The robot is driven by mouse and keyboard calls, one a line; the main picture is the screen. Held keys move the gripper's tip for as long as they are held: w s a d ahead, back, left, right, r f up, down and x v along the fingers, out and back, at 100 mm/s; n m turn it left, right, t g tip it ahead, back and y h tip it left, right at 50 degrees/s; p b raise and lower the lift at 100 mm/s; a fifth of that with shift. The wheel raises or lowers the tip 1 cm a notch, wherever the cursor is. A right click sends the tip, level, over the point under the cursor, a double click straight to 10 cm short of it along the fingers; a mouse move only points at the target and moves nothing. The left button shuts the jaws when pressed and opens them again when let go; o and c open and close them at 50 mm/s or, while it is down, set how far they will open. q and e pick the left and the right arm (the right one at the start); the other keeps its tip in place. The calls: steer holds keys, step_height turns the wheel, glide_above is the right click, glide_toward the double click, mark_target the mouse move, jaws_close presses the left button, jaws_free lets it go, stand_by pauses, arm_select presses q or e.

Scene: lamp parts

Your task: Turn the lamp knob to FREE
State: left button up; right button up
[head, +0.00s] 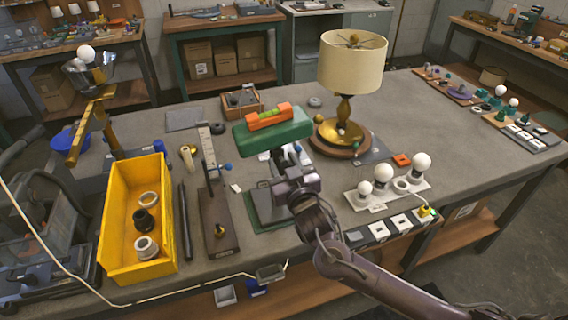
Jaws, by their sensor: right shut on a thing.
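A lamp with a green head (272,131) stands on a dark green base (262,212) near the table's middle. An orange level (269,116) lies on the head. My right gripper (276,168) reaches in from the lower right and is shut just under the head, in front of the stem. What it grips appears to be the lamp knob, but gripper and wrist hide the knob. I cannot read a FREE mark or see which way the knob points. My left gripper is not in view.
A brass lamp with a cream shade (352,62) stands close behind at right. White bulbs on a holder (388,190) are right of my wrist. A yellow bin (137,218) and a brown board (218,215) lie left.

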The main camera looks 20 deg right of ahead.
steer(key=shift+c, duration=0.5)
steer(key=shift+n, duration=0.4)
steer(key=n+p, duration=0.1)
steer(key=n, duration=0.2)
steer(key=shift+r+n+p, duration=0.1)
steer(key=shift+n+p, duration=0.3)
steer(key=n+p, duration=0.2)
steer(key=n, duration=0.3)
steer(key=shift+n, duration=0.3)
steer(key=n+p, duration=0.2)
steer(key=n, duration=0.3)
steer(key=shift+f+n+p, duration=0.2)
steer(key=shift+n+p, duration=0.65)
steer(key=shift+n, duration=1.55)
